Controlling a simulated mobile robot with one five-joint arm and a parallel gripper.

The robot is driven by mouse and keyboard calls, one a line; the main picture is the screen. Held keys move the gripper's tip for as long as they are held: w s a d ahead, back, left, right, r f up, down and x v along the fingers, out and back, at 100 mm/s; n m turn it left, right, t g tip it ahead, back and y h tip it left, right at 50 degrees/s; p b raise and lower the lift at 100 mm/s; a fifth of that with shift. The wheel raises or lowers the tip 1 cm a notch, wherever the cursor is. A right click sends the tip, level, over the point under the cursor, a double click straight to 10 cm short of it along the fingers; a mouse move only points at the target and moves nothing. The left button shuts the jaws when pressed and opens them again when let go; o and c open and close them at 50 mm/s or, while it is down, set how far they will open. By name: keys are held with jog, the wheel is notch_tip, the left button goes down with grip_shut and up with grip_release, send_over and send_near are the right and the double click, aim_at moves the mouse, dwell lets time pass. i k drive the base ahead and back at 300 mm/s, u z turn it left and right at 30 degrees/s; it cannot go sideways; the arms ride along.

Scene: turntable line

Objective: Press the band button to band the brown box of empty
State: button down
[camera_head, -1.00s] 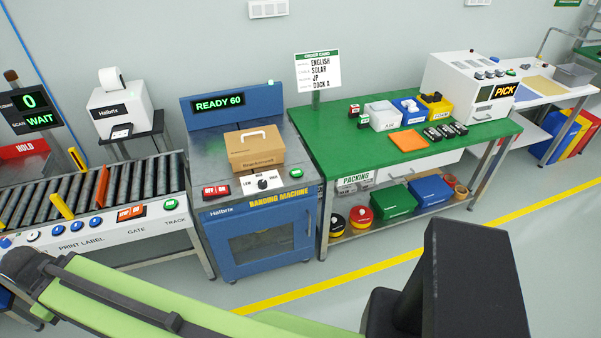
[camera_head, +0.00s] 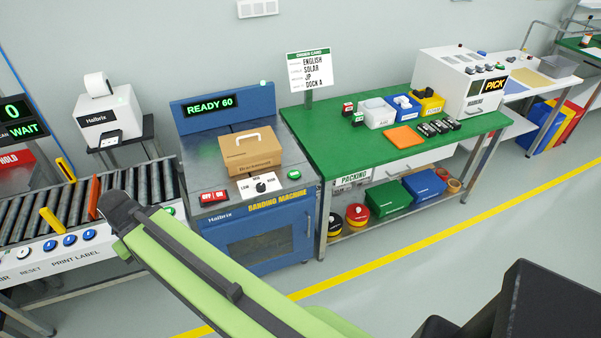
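The blue banding machine (camera_head: 262,235) stands left of centre, and its display (camera_head: 209,105) reads "READY 60". A closed brown box (camera_head: 250,157) with a white handle sits on the machine's metal top. A green button (camera_head: 294,174) is at the right front corner of that top; its label is too small to read. A dial (camera_head: 261,188) marked low to high and a red off/on switch (camera_head: 213,197) are along the front edge. My green arm link crosses the lower left, its dark end in front of the conveyor. My gripper is not in view.
A roller conveyor (camera_head: 138,186) with yellow and orange posts is at the left. A label printer (camera_head: 107,117) stands behind it. A green packing table (camera_head: 333,143) with bins and an order card (camera_head: 309,70) is at the right. Open floor with a yellow line lies in front.

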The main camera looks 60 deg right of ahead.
aim_at(294, 174)
jog(key=u, duration=0.05)
jog(key=i, duration=1)
jog(key=z, duration=0.05)
